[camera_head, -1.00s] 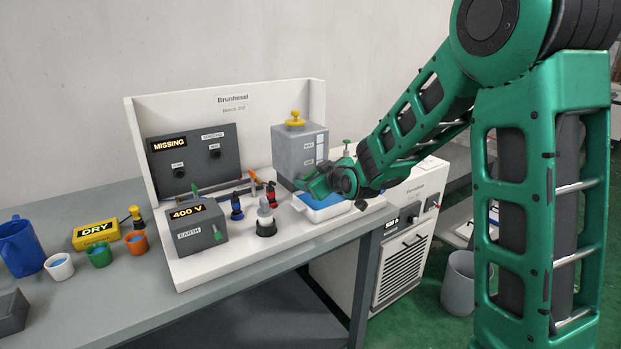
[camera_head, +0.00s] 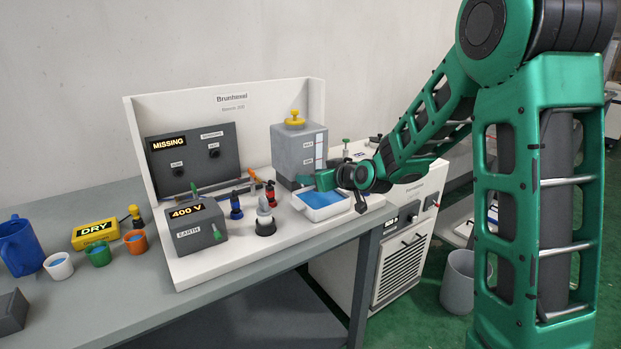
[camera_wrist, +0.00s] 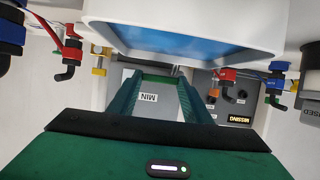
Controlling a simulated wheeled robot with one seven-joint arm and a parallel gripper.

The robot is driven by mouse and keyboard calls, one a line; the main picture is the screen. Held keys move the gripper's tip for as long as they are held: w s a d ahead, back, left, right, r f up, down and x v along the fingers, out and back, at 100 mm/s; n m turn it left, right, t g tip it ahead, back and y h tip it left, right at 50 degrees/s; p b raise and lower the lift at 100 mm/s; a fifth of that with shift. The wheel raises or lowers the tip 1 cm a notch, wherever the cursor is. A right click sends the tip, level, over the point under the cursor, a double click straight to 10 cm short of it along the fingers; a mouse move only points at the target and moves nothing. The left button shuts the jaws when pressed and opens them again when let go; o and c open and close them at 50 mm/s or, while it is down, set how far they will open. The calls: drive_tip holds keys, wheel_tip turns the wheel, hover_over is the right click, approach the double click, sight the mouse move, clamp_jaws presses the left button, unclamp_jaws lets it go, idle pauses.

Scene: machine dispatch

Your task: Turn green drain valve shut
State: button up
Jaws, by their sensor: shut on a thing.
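The grey tank (camera_head: 298,150) with a yellow cap stands at the right end of the white bench board. My gripper (camera_head: 308,181) reaches in from the right, low beside the tank and above the back of a white tray (camera_head: 322,213) of blue liquid. In the wrist view, my gripper's green fingers (camera_wrist: 157,76) point at the tank face marked MIN (camera_wrist: 150,98), with the tray (camera_wrist: 200,52) close by. My gripper is shut on the green drain valve at the tank's base; the fingers hide its handle, so its angle cannot be told.
Red (camera_head: 270,192), blue (camera_head: 236,207) and white-topped (camera_head: 265,218) fittings stand left of the tray. The 400 V box (camera_head: 195,230) and MISSING panel (camera_head: 193,160) are farther left. Cups and a DRY box (camera_head: 96,233) lie far left.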

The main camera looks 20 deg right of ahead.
idle(0.3)
drive_tip(key=o, duration=1.1)
drive_tip(key=shift+c, duration=0.2)
drive_tip(key=v, duration=1)
drive_tip(key=shift+s+d, duration=0.2)
drive_tip(key=shift+s, duration=0.1)
